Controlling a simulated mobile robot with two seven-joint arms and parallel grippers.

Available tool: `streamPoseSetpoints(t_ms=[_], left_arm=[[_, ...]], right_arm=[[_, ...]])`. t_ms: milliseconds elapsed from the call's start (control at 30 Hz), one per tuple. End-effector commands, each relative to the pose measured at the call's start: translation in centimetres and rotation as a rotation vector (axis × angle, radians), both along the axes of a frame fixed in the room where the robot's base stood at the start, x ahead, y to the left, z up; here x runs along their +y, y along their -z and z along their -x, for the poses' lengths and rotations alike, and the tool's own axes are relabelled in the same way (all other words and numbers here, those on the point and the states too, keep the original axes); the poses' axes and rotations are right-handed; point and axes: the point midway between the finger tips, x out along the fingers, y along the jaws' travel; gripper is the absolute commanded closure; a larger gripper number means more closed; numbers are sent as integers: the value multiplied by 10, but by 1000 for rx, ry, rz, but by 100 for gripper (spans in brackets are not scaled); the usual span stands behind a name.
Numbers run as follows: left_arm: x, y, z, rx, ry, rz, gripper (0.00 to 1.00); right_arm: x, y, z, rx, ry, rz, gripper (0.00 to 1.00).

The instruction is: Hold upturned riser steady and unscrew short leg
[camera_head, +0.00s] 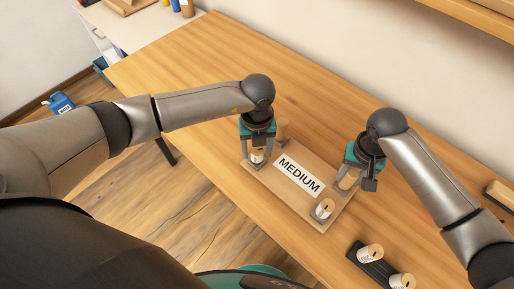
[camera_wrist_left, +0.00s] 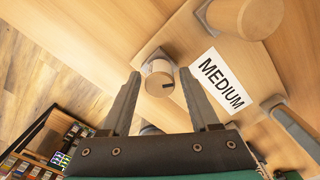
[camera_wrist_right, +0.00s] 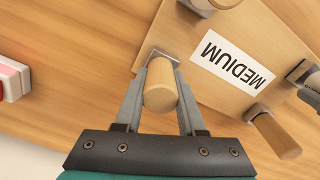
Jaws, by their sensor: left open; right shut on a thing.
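The upturned riser (camera_head: 326,215) is a wooden board lying on the table, with a white "MEDIUM" label (camera_head: 298,175) and legs pointing up at its corners. My left gripper (camera_head: 256,150) is open at the near left corner. Its fingers (camera_wrist_left: 162,105) are apart on either side of a leg with a white, dark-marked band (camera_wrist_left: 158,78). My right gripper (camera_head: 350,172) is shut on a plain wooden leg (camera_wrist_right: 160,90) at the far right corner. Another plain leg (camera_head: 283,130) stands behind my left gripper, and another white-banded leg (camera_head: 323,208) stands at the front corner.
A dark holder (camera_head: 373,270) with two white-banded legs (camera_head: 370,254) lies at the table's front right. A wooden object (camera_head: 500,192) lies at the right edge, by the wall. The table (camera_head: 185,75) is clear to the left.

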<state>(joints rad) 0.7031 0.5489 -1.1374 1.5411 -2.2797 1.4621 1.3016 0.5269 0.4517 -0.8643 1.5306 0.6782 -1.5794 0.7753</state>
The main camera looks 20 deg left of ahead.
Motion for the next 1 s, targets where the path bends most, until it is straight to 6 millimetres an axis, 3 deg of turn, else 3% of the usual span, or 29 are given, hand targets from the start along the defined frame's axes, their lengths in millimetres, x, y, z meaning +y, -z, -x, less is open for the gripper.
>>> streamPoseSetpoints(t_ms=[333, 567, 1000], left_arm=[[0, 0, 0, -1, 344, -1, 38], [0, 0, 0, -1, 458, -1, 38], [0, 0, 0, -1, 866, 0, 38]], right_arm=[[0, 0, 0, -1, 0, 0, 100], [0, 0, 0, -1, 0, 0, 100], [0, 0, 0, -1, 0, 0, 100]])
